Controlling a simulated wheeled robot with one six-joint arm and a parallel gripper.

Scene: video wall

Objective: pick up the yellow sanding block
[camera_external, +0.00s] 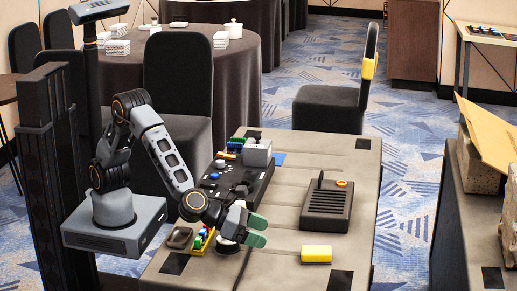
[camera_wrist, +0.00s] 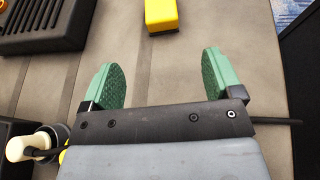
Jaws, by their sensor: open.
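The yellow sanding block (camera_external: 316,254) lies on the grey table near its front right in the external view. In the wrist view the yellow sanding block (camera_wrist: 161,15) shows at the top, beyond the fingertips and partly cut off by the frame edge. My gripper (camera_external: 256,230) has green fingers and is to the left of the block, above the table. In the wrist view my gripper (camera_wrist: 164,72) is open, with its two green fingers wide apart and only bare table between them. The block is ahead of the gap, touching neither finger.
A black ribbed device (camera_external: 327,208) stands behind the block; it also shows in the wrist view (camera_wrist: 45,25). A black control panel (camera_external: 235,182) lies on the left of the table, near my arm. Bare tabletop (camera_external: 278,262) lies left of the block. Chairs and tables stand behind.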

